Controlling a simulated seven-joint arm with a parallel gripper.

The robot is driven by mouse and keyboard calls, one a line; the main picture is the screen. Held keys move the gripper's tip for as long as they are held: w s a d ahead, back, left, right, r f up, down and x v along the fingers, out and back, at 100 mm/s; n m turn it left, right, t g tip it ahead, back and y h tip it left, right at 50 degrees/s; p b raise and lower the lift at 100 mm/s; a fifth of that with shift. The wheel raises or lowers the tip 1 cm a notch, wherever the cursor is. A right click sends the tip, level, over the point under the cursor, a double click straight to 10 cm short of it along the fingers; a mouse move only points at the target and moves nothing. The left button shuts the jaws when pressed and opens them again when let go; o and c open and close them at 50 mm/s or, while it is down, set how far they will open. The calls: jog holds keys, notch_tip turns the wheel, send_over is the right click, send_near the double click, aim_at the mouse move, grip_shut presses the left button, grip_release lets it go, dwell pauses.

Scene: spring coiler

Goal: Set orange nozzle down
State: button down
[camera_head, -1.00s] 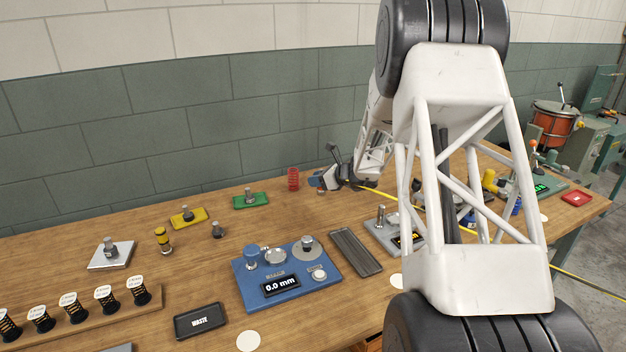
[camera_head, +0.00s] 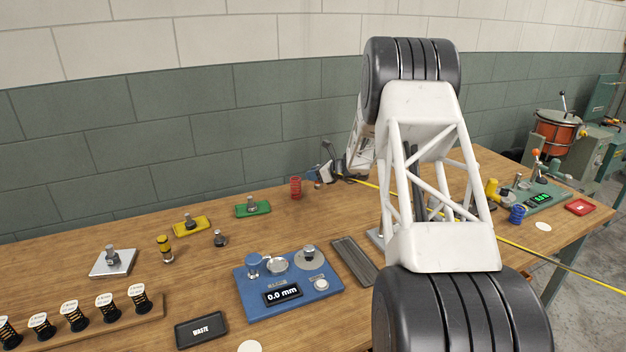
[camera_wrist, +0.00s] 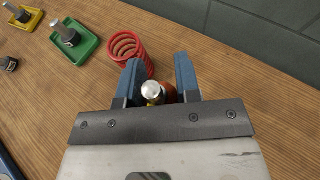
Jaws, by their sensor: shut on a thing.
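The orange nozzle shows in the wrist view as a silver rounded tip (camera_wrist: 152,90) with a little yellow and orange-red (camera_wrist: 169,93) beside it, between the blue fingers. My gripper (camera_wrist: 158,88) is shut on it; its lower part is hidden. In the head view my gripper (camera_head: 318,174) is small and partly behind my arm, near the back of the bench, with a small reddish-orange piece at its fingers. Whether the nozzle touches the bench cannot be told.
A red spring (camera_wrist: 129,51) stands close to the left finger, also in the head view (camera_head: 296,187). A green tray (camera_head: 253,210) and yellow tray (camera_head: 192,227) hold metal pieces. A blue gauge (camera_head: 288,285) stands in front. Bare wood lies around the spring.

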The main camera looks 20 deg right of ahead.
jog(key=shift+w+d+f, duration=0.1)
jog(key=shift+w+d, duration=0.15)
jog(key=shift+w, duration=0.55)
jog(key=shift+w+d+f, duration=0.1)
jog(key=shift+w+d, duration=0.15)
jog(key=shift+w, duration=0.55)
jog(key=shift+f, duration=1.65)
jog(key=shift+f, duration=0.15)
jog(key=c, duration=0.8)
grip_release()
